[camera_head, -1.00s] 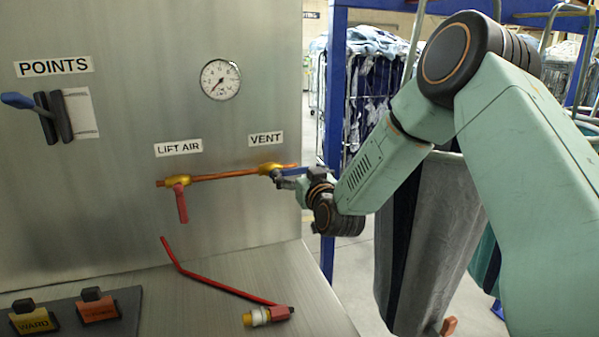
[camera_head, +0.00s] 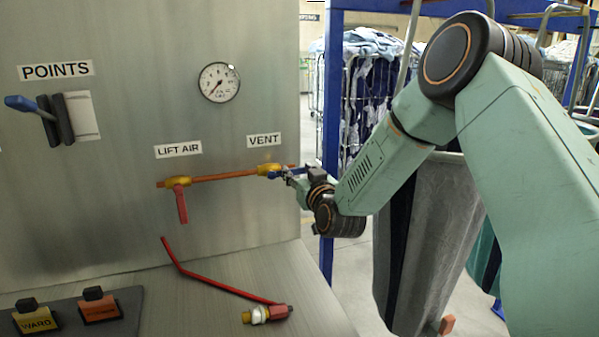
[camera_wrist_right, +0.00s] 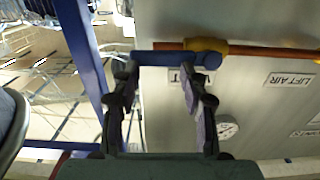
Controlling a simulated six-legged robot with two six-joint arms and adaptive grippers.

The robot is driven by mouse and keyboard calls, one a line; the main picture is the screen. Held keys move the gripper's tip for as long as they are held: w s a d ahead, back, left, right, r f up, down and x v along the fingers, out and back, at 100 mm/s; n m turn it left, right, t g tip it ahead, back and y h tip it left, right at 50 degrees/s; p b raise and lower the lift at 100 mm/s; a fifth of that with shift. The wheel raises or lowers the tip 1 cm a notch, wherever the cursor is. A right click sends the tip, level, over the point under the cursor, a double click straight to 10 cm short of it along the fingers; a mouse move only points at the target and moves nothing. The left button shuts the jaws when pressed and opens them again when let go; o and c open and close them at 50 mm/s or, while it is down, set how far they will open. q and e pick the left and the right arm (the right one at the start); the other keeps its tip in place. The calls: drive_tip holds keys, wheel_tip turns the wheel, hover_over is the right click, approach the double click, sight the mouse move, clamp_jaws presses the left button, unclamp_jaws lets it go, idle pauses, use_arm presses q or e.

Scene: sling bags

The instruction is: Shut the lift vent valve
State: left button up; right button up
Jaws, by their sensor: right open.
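The vent valve (camera_head: 268,171) is a brass body on a copper pipe under the VENT label (camera_head: 264,140). Its blue lever (camera_wrist_right: 172,58) points away from the lift air valve, roughly in line with the pipe. The valve body also shows in the right wrist view (camera_wrist_right: 206,46). My right gripper (camera_wrist_right: 158,76) is open, and the lever crosses in front of its two fingertips. I cannot tell whether they touch it. In the head view the right gripper (camera_head: 291,178) is small and partly hides the lever. My left gripper is not in view.
The lift air valve (camera_head: 177,182) has a red lever hanging down. A gauge (camera_head: 219,82) and a blue points lever (camera_head: 25,104) are on the panel. A blue post (camera_head: 333,120) stands beside the panel.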

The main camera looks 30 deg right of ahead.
drive_tip(key=shift+w+a+r, duration=0.15)
drive_tip(key=shift+r, duration=0.3)
clamp_jaws()
drive_tip(key=shift+f, duration=0.1)
